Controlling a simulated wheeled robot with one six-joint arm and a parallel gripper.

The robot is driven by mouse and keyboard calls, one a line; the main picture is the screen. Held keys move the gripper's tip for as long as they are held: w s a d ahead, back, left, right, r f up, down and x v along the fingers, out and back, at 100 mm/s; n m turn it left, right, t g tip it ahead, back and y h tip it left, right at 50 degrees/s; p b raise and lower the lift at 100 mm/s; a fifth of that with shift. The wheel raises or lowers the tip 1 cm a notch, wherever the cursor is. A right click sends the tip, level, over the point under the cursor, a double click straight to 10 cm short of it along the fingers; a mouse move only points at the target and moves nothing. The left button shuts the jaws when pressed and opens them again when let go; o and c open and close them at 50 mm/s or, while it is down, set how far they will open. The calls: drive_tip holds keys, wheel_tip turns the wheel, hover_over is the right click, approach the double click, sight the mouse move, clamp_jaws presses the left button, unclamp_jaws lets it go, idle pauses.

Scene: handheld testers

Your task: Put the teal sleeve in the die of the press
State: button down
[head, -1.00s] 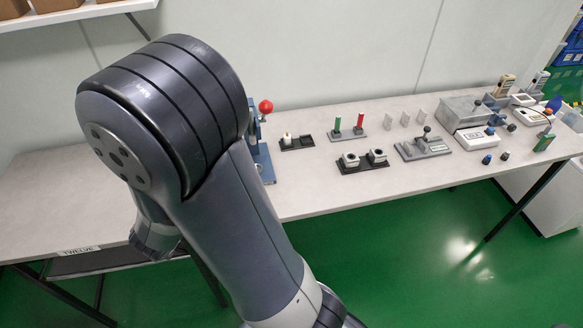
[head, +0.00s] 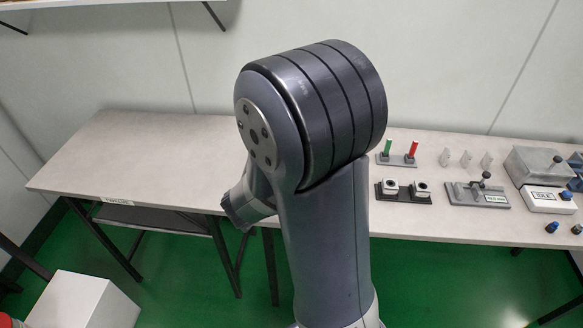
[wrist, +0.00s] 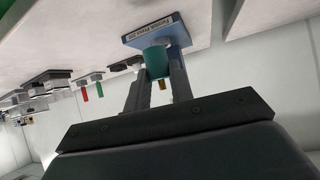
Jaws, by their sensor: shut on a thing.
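The teal sleeve (wrist: 154,61) is between the two fingers of my gripper (wrist: 158,68) in the wrist view, and the fingers are shut on it. The wrist picture is upside down, with the table at the top. The blue press (wrist: 178,34) with a lettered base plate shows just beyond the sleeve, apart or touching I cannot tell. A small brass-coloured part shows below the sleeve in the picture. The die is not clearly visible. In the head view my arm hides the press, the sleeve and my gripper.
On the table (head: 140,150), right of my arm, stand a holder with green and red pins (head: 397,159), a black two-block fixture (head: 404,191), a grey lever fixture (head: 478,192) and a grey box tester (head: 540,168). The table's left part is clear. A white box (head: 85,300) stands at lower left.

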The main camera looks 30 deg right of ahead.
drive_tip(key=w+d, duration=0.6)
drive_tip(key=shift+w+d+b, duration=0.3)
drive_tip(key=shift+w+d, duration=0.1)
drive_tip(key=shift+w+d+f+b, duration=0.1)
drive_tip(key=shift+f+b, duration=0.45)
drive_tip(key=shift+f, duration=0.35)
drive_tip(key=shift+w+d+f+b, duration=0.1)
drive_tip(key=shift+f+b, duration=0.45)
drive_tip(key=shift+f, duration=0.3)
drive_tip(key=shift+f, duration=0.2)
drive_tip(key=c, duration=1.2)
unclamp_jaws()
drive_tip(key=shift+c, duration=0.2)
drive_tip(key=shift+s+a+r, duration=0.15)
drive_tip(key=shift+a+r, duration=0.05)
drive_tip(key=shift+r, duration=0.25)
drive_tip(key=p+v, duration=0.4)
drive_tip(key=v, duration=0.7)
drive_tip(key=shift+s+a+r, duration=0.1)
